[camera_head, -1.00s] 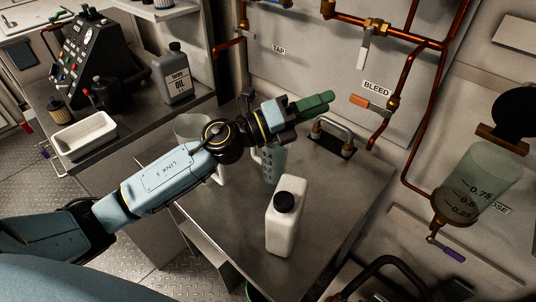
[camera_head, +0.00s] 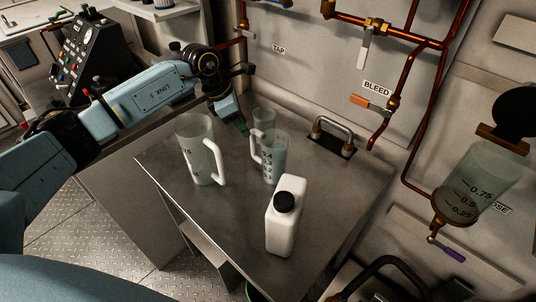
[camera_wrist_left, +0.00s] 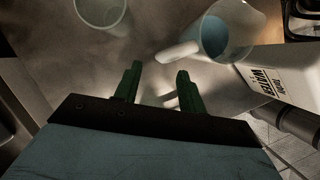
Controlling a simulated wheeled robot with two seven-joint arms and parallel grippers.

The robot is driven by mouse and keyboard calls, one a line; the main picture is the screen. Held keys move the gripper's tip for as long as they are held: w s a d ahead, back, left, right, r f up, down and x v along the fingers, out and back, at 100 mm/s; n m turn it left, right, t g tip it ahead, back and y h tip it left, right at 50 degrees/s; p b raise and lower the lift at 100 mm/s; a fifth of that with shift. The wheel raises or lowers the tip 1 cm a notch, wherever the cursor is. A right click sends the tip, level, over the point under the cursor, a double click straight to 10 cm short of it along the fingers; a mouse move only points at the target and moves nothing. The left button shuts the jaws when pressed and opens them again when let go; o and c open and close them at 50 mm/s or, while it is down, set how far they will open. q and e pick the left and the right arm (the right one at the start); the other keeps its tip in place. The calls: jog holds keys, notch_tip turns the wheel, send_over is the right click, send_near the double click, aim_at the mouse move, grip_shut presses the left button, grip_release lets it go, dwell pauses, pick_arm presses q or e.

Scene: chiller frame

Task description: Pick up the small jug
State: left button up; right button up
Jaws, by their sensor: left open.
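The small jug (camera_head: 274,158) stands upright on the metal table, clear with measuring marks and bluish liquid inside; its white handle points left. In the left wrist view the small jug (camera_wrist_left: 224,34) is at the top right, its handle reaching towards the fingers. My left gripper (camera_head: 243,128) points down just left of and behind the jug, near the handle. Its green fingers (camera_wrist_left: 157,78) are apart with nothing between them in the wrist view. I cannot tell how high they are above the table. My right gripper is not in view.
A larger jug (camera_head: 196,150) stands to the left. A white bottle (camera_head: 285,222) with a black cap is in front. A metal pipe handle (camera_head: 333,130) is at the back right. The table's front left is bare.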

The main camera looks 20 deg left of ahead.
aim_at(254, 152)
pick_arm(q)
jog(key=x, duration=0.8)
jog(key=shift+s+f, duration=0.1)
jog(key=shift+f, duration=0.05)
grip_shut()
